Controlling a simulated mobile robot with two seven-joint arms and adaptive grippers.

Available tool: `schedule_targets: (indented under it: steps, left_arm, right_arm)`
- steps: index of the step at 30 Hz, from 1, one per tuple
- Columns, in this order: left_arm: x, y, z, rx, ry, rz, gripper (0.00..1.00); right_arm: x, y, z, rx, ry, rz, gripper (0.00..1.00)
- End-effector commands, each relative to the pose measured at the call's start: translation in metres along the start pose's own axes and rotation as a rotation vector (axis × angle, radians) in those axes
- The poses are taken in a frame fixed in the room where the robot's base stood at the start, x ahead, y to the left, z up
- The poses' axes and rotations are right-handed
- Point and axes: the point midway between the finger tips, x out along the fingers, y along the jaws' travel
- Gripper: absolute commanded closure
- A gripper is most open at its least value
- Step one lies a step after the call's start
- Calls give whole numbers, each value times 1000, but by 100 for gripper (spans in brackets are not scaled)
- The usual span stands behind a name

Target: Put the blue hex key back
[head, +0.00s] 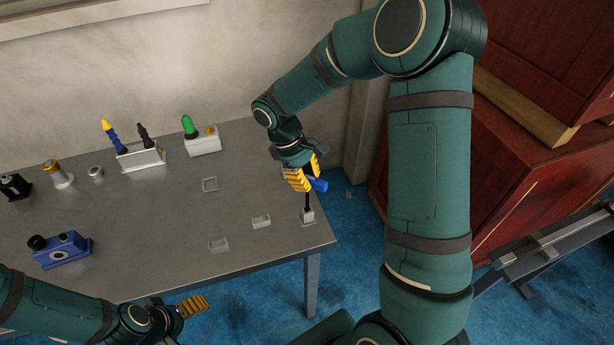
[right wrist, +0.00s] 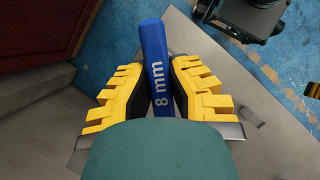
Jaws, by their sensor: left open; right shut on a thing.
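The blue hex key (head: 319,185) is in my right gripper (head: 306,178), near the table's right corner. Its blue handle, marked "8 mm", stands between the yellow fingers in the right wrist view (right wrist: 157,65). A dark shaft runs down from the handle to a small pale block (head: 308,217) on the table. I cannot tell whether the tip is inside the block or just above it. My left gripper (head: 190,307) is open and empty at the table's front edge, partly seen.
A white rack (head: 142,159) holds a yellow-tipped blue tool and a black one. A green-topped white box (head: 203,143) stands at the back; a blue device (head: 62,250) stands left.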

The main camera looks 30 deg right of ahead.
Motion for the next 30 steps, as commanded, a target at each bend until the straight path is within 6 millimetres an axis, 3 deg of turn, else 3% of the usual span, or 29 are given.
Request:
schedule_targets:
  steps: [24,25,27,30]
  left_arm:
    - [24,-9,3,0,0,0,17]
    - [23,-9,3,0,0,0,17]
    - [22,-9,3,0,0,0,17]
    - [22,-9,3,0,0,0,17]
  right_arm:
    - [34,0,-14,0,0,1,100]
    - [34,0,-14,0,0,1,78]
    - [33,0,-14,0,1,1,58]
    - [33,0,-14,0,1,1,58]
